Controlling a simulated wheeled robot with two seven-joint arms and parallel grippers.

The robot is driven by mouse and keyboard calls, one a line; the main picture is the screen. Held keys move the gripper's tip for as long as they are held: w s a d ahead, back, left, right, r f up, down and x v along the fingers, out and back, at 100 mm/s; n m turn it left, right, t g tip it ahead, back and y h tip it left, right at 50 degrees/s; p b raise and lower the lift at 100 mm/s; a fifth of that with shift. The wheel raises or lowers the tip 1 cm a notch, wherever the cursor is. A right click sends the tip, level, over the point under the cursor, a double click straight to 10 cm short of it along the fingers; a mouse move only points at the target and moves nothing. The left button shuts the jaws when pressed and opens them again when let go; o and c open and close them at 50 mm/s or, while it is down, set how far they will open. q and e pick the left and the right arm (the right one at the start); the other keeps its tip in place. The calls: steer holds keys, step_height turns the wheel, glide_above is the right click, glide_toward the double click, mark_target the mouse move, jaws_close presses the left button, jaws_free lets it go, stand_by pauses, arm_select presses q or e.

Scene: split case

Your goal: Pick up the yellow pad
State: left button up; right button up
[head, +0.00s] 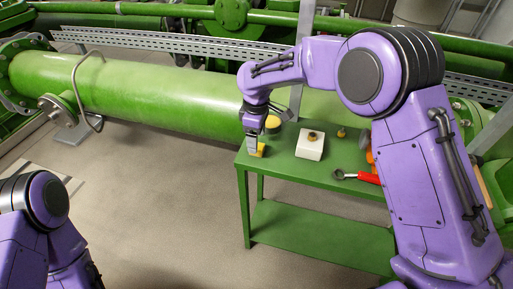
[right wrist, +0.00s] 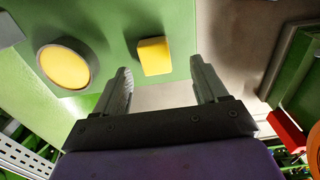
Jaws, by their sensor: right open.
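The yellow pad (head: 259,151) is a small block on the front left corner of the green table. In the right wrist view the pad (right wrist: 154,56) lies just beyond the fingertips, a little left of the middle of the gap. My right gripper (head: 252,147) points down at the pad and partly covers it in the head view. Its two fingers (right wrist: 162,84) are apart with nothing between them. Whether a finger touches the pad cannot be told. My left arm shows at the lower left of the head view, but its gripper is not seen.
The green table (head: 285,172) also holds a round yellow piece with a dark rim (right wrist: 65,66), a white box with a knob (head: 310,146), a small brass piece (head: 341,132) and a red-handled tool (head: 361,177). A large green pipe (head: 150,95) runs behind. The left floor is clear.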

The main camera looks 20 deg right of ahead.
steer(key=f, duration=0.4)
steer(key=shift+w+d+f, duration=0.2)
steer(key=shift+w+f, duration=0.05)
steer(key=shift+w, duration=0.05)
steer(key=c, duration=1.1)
step_height(320, 180, up, 3)
steer(key=shift+r, duration=0.1)
steer(key=s+r, duration=0.3)
steer(key=s, duration=0.1)
steer(key=s+a+r+b, duration=0.1)
steer(key=s+r, duration=0.2)
steer(key=s, duration=0.2)
steer(key=s+a+r, duration=0.1)
steer(key=s+r, duration=0.3)
steer(key=s, duration=0.1)
steer(key=shift+o, duration=1.1)
steer(key=shift+c, duration=0.8)
